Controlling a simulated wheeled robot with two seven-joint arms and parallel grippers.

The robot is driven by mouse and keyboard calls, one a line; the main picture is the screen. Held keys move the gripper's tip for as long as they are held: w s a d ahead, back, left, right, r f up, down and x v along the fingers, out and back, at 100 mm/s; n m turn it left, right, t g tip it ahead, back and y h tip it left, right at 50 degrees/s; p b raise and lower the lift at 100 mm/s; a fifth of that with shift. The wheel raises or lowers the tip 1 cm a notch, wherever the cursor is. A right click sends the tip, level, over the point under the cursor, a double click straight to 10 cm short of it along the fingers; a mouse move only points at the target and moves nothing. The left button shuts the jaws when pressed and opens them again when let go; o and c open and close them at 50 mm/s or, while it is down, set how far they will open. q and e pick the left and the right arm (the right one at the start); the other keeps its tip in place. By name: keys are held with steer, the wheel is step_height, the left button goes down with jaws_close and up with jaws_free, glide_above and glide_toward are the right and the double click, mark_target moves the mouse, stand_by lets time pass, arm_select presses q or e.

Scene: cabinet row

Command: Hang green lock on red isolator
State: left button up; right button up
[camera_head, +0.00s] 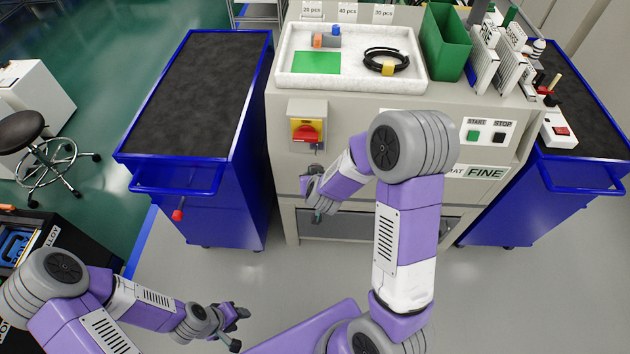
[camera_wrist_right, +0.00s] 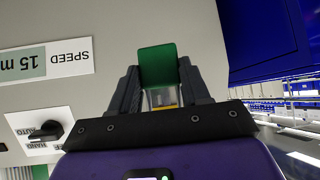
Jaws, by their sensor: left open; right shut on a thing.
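The red isolator (camera_head: 306,133) is a red rotary knob on a yellow plate, on the front of the beige cabinet. My right gripper (camera_head: 314,190) is just below it in the head view, in front of the cabinet, apart from the knob. In the right wrist view my right gripper (camera_wrist_right: 160,88) is shut on the green lock (camera_wrist_right: 157,65), whose green body sticks out beyond the fingers. Any shackle is hard to make out there. My left gripper (camera_head: 238,328) is open and empty, low over the floor at the bottom of the head view.
A white tray (camera_head: 350,82) with a green card and a black cable coil lies on the cabinet top. A green bin (camera_head: 446,42) stands to its right. Blue carts (camera_head: 190,185) flank the cabinet. START and STOP buttons (camera_head: 486,135) are right of my right arm. The floor in front is clear.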

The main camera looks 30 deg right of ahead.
glide_toward(317, 161)
steer(key=shift+w, duration=0.85)
steer(key=shift+w+d+f, duration=0.15)
steer(key=shift+w+f, duration=0.2)
steer(key=shift+w, duration=0.15)
stand_by(0.5)
steer(key=o, duration=0.9)
steer(key=shift+o, duration=0.2)
